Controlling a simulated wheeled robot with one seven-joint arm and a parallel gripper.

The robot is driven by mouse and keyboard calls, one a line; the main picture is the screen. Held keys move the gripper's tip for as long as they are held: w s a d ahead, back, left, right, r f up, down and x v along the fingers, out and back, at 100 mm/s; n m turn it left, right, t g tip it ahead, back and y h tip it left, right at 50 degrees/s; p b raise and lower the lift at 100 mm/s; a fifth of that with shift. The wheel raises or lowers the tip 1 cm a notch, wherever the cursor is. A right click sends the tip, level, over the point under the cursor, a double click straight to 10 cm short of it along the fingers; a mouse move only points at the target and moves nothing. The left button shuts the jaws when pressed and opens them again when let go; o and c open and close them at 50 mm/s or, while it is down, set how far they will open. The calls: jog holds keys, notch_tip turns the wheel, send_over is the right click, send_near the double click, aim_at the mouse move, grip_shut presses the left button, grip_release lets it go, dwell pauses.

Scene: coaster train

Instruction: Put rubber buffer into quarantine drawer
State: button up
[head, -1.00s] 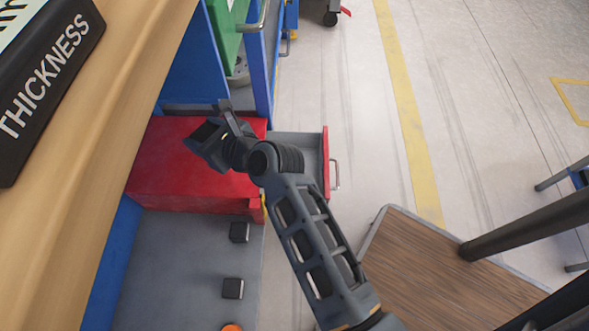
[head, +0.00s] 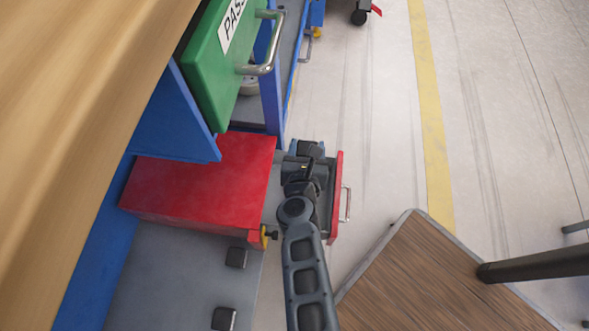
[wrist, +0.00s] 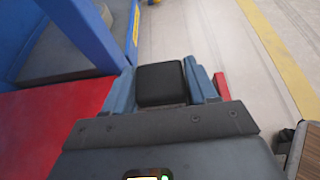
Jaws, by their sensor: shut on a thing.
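The rubber buffer, a black block with rounded edges, sits between the blue fingers of my gripper in the wrist view (wrist: 161,84). My gripper (head: 309,150) is shut on it. The quarantine drawer is pulled out of a red cabinet, with a grey inside and a red front (head: 335,212) with a metal handle. In the head view my gripper is over the drawer's far part, and my wrist and arm hide much of its inside. In the wrist view the red front shows just right of the fingers. The gripper's height above the drawer floor is unclear.
The red cabinet (head: 205,185) stands on a grey shelf (head: 170,275) beside other black blocks (head: 236,257). A green drawer with a handle (head: 215,75) and blue frame are at the back. A brown-topped table (head: 430,285) is at front right. The floor beyond the drawer is clear.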

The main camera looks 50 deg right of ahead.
jog(key=shift+s+d+f, duration=0.1)
jog(key=shift+s+f, duration=0.1)
jog(key=shift+f, duration=0.2)
notch_tip(320, 180, down, 10)
jog(key=b, duration=0.5)
jog(key=shift+r, duration=0.2)
jog(key=shift+f, duration=0.1)
jog(key=shift+f+b, duration=0.35)
jog(key=shift+b, duration=0.2)
jog(key=shift+f, duration=0.25)
jog(key=shift+r, duration=0.1)
jog(key=o, duration=1.1)
jog(key=shift+o, duration=0.2)
